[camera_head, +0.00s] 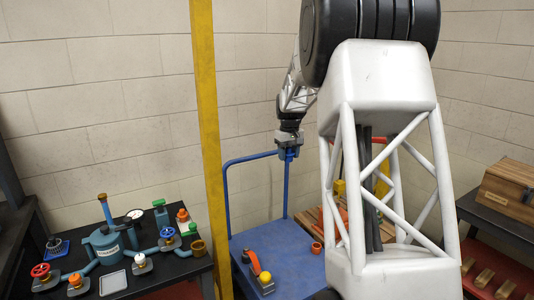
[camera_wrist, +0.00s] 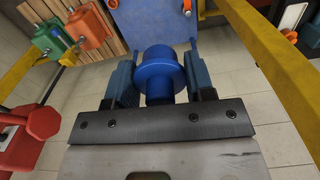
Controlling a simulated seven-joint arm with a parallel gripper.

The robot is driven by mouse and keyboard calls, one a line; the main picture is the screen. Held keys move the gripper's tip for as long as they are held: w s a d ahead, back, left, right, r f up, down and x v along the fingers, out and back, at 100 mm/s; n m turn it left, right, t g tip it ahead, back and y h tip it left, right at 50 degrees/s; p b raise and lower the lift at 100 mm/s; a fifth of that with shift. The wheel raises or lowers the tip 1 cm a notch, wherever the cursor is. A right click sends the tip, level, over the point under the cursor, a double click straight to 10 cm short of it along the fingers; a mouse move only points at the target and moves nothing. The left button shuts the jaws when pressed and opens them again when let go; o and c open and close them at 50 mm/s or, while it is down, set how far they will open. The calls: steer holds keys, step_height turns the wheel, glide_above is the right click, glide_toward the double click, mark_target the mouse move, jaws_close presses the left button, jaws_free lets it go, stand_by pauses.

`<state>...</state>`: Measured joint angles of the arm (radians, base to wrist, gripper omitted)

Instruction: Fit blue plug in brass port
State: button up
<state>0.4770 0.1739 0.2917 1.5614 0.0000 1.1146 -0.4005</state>
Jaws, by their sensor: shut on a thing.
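The blue plug (camera_wrist: 158,72), a round flanged piece, sits between the two fingers of my gripper (camera_wrist: 159,88) in the wrist view. My gripper is shut on it. In the head view my gripper (camera_head: 289,149) is high above the blue cart, near its handle, with a bit of the blue plug (camera_head: 289,156) showing below the jaws. A brass-coloured cup-like port (camera_head: 198,249) stands at the right edge of the black table on the left. My gripper is well above it and to its right. The port cannot be made out in the wrist view.
A yellow post (camera_head: 207,130) stands between the black table and the blue cart (camera_head: 285,268). The black table (camera_head: 165,274) carries a teal pump (camera_head: 105,245) and several coloured valves. A wooden box (camera_head: 508,188) is at the far right. My arm hides part of the cart.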

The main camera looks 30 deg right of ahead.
steer(key=s+d+f+m, duration=0.25)
steer(key=s+d, duration=0.35)
steer(key=d, duration=0.4)
steer(key=s+d+f+m, duration=0.1)
steer(key=s+d+m, duration=0.4)
steer(key=d, duration=0.6)
steer(key=w+a+f+n, duration=0.3)
steer(key=w+a, duration=0.1)
steer(key=a, duration=0.5)
steer(key=w+a+f+n, duration=0.3)
steer(key=w+a, duration=0.1)
steer(key=a, duration=0.6)
steer(key=w+a+f+n, duration=0.3)
steer(key=w+a, duration=0.1)
steer(key=a, duration=0.5)
steer(key=a+f+n, duration=0.2)
steer(key=a, duration=0.8)
steer(key=a+f+n, duration=0.3)
steer(key=a, duration=0.7)
steer(key=a+f+n, duration=0.3)
steer(key=a, duration=0.7)
steer(key=shift+w+a, duration=0.15)
steer(key=shift+a, duration=0.05)
steer(key=shift+f, duration=1.8)
steer(key=shift+f, duration=0.7)
